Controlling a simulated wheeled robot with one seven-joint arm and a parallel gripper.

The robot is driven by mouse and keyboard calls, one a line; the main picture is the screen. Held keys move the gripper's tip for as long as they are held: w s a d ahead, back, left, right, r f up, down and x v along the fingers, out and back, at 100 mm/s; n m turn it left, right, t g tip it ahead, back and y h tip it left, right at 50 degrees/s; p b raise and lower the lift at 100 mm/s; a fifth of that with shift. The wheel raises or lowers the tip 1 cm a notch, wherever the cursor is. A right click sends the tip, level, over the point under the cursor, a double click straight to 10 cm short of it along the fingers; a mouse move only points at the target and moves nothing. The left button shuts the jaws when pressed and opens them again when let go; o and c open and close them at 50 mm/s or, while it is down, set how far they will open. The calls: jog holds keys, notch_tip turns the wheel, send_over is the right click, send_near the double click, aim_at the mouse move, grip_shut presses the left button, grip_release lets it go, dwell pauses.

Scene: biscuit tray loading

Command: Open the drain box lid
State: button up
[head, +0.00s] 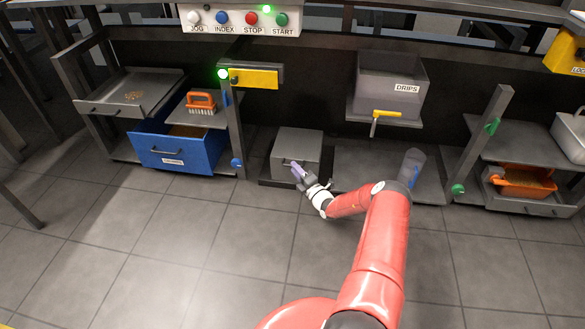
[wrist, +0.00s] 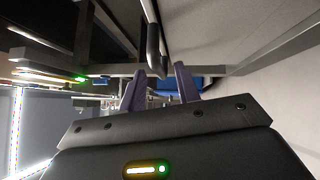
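A grey box (head: 298,143), which looks like the drain box, sits low under the bench, left of centre. It carries no readable label, and its lid looks shut. A dark bar handle on its front is partly hidden by my gripper (head: 297,170) in the head view. In the wrist view, the dark handle (wrist: 154,48) stands just beyond and between the fingertips of my gripper (wrist: 157,80). The two purple fingers are apart. I cannot tell whether either finger touches the handle.
A grey DRIPS bin (head: 388,82) with a yellow tap (head: 386,114) stands on a shelf to the upper right. A blue drawer (head: 178,151) is at left. A clear container (head: 412,165) stands right of my gripper. The tiled floor (head: 190,250) in front is clear.

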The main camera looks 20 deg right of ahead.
jog(key=shift+x, duration=1.3)
grip_shut()
